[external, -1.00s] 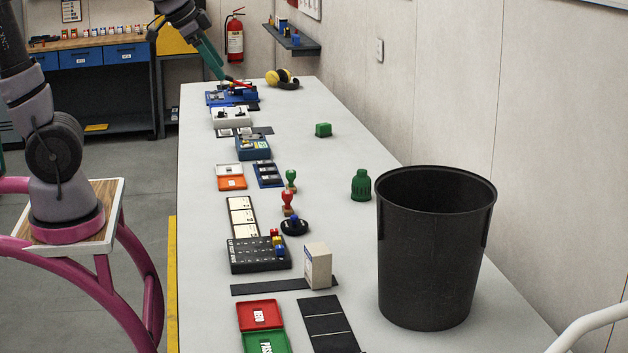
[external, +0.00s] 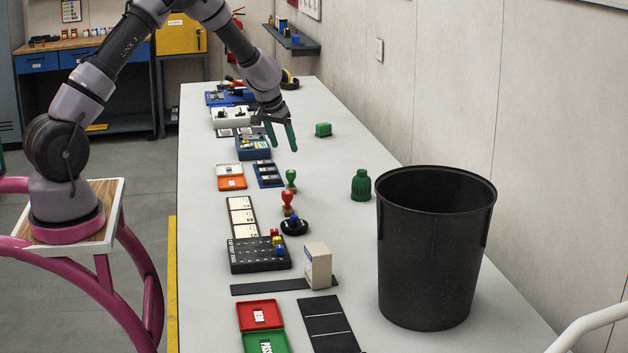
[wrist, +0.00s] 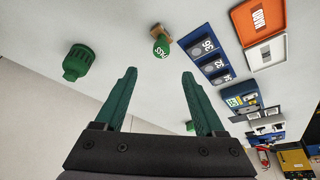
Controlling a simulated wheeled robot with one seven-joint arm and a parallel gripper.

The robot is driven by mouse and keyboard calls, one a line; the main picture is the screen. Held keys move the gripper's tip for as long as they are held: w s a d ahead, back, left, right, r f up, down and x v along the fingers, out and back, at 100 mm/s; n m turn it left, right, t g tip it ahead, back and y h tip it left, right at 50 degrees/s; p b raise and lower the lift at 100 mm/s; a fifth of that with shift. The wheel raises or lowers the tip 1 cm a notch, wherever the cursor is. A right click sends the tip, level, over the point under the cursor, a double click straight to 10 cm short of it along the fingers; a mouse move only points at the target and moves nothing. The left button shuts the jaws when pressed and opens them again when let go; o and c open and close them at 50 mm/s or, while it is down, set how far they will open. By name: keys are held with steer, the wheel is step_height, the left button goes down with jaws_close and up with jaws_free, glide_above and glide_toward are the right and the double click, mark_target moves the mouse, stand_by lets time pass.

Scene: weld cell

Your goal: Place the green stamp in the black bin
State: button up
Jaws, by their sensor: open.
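The green stamp (external: 291,178) stands upright on the bench, just behind a red stamp (external: 288,202). In the wrist view the green stamp (wrist: 160,46) shows its round green head with white lettering and a tan base, beyond the fingertips and between their lines. My gripper (external: 281,148) is open and empty above the bench, behind and higher than the green stamp, with green fingers pointing down. The fingers (wrist: 160,75) also show in the wrist view, wide apart. The black bin (external: 430,255) stands at the right front of the bench, open at the top; its inside bottom is hidden.
An orange and white case (external: 231,177) and a blue tray (external: 267,174) lie left of the stamp. A white box (external: 318,266) stands in front. Bench between stamp and bottle is clear.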

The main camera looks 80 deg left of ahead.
glide_above(291, 171)
steer(key=s+d, duration=0.1)
steer(key=s, duration=0.1)
step_height(291, 171, down, 5)
steer(key=shift+d+x, duration=0.2)
steer(key=shift+x, duration=1.3)
steer(key=shift+d+x, duration=0.2)
steer(key=shift+x, duration=1.3)
steer(key=shift+w+f, duration=0.1)
steer(key=shift+w, duration=0.1)
jaws_close()
